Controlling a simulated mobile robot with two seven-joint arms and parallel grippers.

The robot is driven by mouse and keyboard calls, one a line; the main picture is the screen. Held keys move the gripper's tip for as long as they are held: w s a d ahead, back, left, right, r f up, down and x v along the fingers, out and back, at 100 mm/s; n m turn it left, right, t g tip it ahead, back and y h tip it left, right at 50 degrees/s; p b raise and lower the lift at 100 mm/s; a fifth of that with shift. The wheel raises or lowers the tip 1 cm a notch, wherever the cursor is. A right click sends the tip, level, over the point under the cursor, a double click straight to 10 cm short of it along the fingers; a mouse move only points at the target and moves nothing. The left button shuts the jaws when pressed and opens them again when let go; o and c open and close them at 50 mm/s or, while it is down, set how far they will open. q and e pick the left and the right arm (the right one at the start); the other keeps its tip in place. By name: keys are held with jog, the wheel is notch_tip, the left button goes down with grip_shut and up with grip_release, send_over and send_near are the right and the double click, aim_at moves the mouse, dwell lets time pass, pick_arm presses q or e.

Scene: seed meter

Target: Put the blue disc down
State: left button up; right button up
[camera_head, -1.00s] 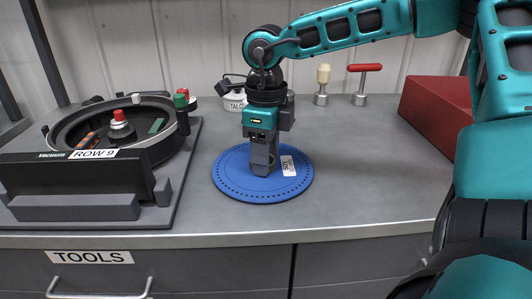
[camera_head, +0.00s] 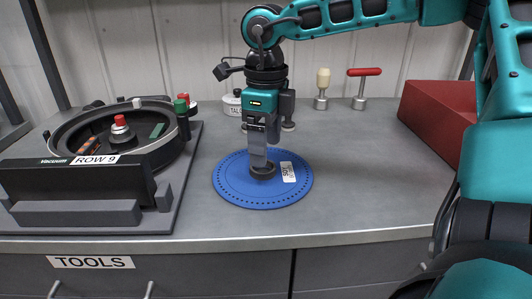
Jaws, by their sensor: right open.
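The blue disc (camera_head: 240,187) lies flat on the grey worktop, with a white label on its right part and a dark round hub (camera_head: 262,170) at its middle. My right gripper (camera_head: 258,160) points down just above the hub. It is open, and its fingers hide part of the hub. I cannot tell whether a finger still touches the hub. My left gripper is not in view.
The seed meter housing (camera_head: 62,146) marked ROW 9 stands on a dark base at the left. A white TALC tub (camera_head: 232,104), two upright tools (camera_head: 322,90) and a red box (camera_head: 437,120) stand behind and to the right. The worktop (camera_head: 370,180) right of the disc is clear.

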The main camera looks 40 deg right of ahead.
notch_tip(320, 180, up, 8)
jog(key=p, duration=0.1)
dwell(0.7)
